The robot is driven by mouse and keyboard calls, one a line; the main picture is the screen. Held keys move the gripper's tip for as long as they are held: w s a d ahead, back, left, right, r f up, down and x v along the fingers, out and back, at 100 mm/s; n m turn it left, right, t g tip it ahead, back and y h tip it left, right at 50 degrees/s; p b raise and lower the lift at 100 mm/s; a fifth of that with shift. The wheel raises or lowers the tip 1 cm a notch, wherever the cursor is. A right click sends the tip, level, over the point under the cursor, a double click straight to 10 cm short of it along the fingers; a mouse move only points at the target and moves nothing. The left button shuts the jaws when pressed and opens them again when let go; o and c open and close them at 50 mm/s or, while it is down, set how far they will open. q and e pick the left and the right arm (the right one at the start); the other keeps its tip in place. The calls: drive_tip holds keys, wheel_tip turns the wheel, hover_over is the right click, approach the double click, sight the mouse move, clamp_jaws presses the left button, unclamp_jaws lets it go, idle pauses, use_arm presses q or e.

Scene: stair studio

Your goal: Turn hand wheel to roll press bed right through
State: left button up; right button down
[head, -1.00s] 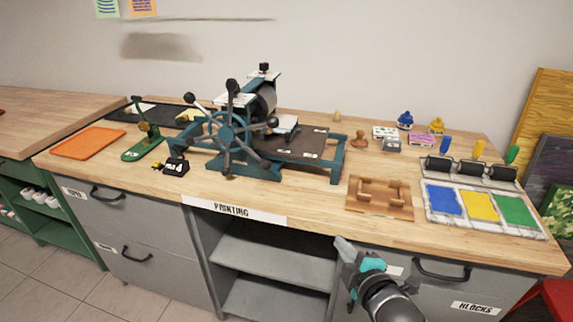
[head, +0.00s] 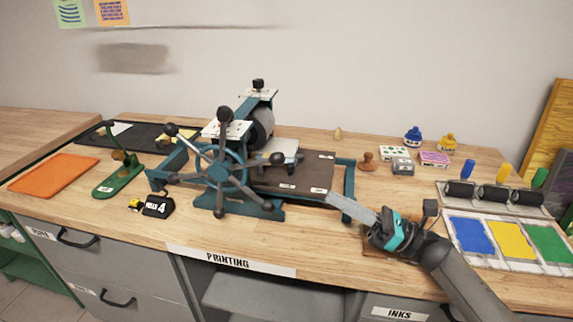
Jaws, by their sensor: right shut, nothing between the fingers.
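The press, with a teal frame and a grey roller (head: 262,122), stands on the wooden bench. Its hand wheel (head: 221,172) faces me, with several dark spokes ending in round knobs. The dark press bed (head: 312,172) extends to the right of the roller, toward the teal right end of the frame (head: 349,190). My right gripper (head: 345,208) is shut and empty, above the bench just right of the press frame, well right of the wheel. My left gripper is not in view.
A black block marked 4 (head: 158,206) and a green hand tool (head: 117,177) lie left of the wheel. An orange mat (head: 53,174) is farther left. Ink trays (head: 475,236) and rollers (head: 497,193) are at right. My right arm mostly hides the wooden jig (head: 374,246).

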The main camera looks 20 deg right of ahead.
drive_tip(key=p, duration=0.1)
approach(269, 163)
drive_tip(key=w+a, duration=0.3)
drive_tip(key=w, duration=0.1)
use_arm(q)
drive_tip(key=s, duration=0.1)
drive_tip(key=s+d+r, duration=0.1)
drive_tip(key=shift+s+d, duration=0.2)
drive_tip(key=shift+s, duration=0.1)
use_arm(e)
drive_tip(key=shift+s+r, duration=0.15)
drive_tip(key=shift+r, duration=0.25)
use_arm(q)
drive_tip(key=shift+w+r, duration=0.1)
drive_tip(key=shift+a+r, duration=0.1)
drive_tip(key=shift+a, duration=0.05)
use_arm(e)
drive_tip(key=shift+r, duration=0.1)
